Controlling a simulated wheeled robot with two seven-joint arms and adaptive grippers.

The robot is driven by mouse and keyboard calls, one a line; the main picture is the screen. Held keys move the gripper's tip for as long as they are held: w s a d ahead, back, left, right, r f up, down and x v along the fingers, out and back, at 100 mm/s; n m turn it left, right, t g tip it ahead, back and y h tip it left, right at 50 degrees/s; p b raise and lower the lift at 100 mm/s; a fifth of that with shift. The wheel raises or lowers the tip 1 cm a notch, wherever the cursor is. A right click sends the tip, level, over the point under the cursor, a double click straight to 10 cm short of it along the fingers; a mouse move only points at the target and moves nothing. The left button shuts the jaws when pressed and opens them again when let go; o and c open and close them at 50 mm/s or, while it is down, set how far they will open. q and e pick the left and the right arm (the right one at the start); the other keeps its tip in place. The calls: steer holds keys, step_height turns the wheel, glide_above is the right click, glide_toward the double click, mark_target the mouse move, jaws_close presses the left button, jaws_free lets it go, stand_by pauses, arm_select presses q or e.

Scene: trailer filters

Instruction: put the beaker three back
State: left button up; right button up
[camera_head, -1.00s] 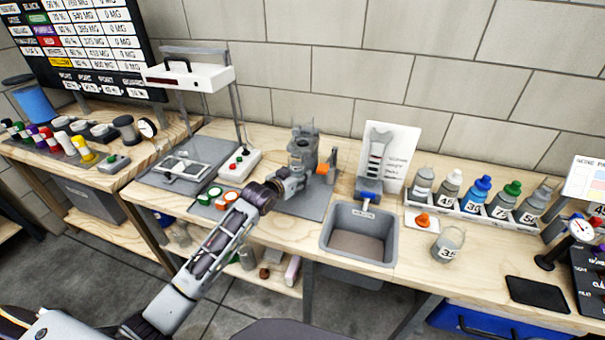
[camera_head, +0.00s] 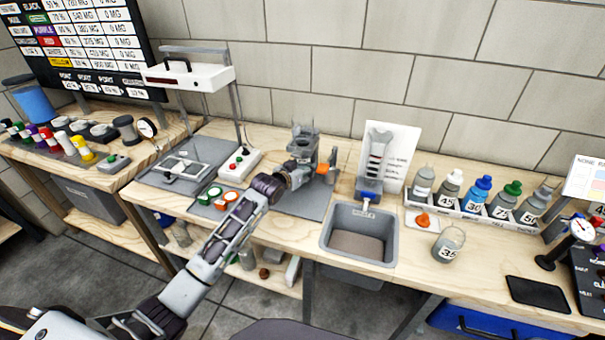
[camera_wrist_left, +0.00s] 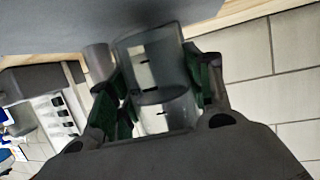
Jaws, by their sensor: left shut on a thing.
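My left gripper (camera_head: 302,162) is at the grey stand (camera_head: 328,165) on the grey mat (camera_head: 312,205), left of the sink. It is shut on a clear beaker (camera_head: 302,138). In the left wrist view the beaker (camera_wrist_left: 160,85) is a grey see-through cylinder between the green-padded fingers (camera_wrist_left: 160,92). No number is readable on it, and I cannot tell whether its base touches anything. Another clear beaker (camera_head: 448,244), which seems labelled 35, stands on the bench right of the sink. My right gripper is not in view.
The sink (camera_head: 358,232) is right of the mat. A white tray (camera_head: 470,210) holds several numbered bottles. A black pad (camera_head: 537,294) lies at the front right. A press-like frame (camera_head: 188,75) and a button box (camera_head: 239,164) stand left of the gripper.

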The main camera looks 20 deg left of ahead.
arm_select(q)
steer(key=shift+f, duration=0.75)
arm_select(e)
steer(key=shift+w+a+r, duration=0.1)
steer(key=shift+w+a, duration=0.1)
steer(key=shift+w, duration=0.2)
arm_select(q)
steer(key=shift+f, duration=0.1)
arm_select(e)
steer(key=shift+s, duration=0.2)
arm_select(q)
steer(key=o, duration=1.3)
steer(key=shift+s, duration=0.1)
steer(key=shift+c, duration=0.2)
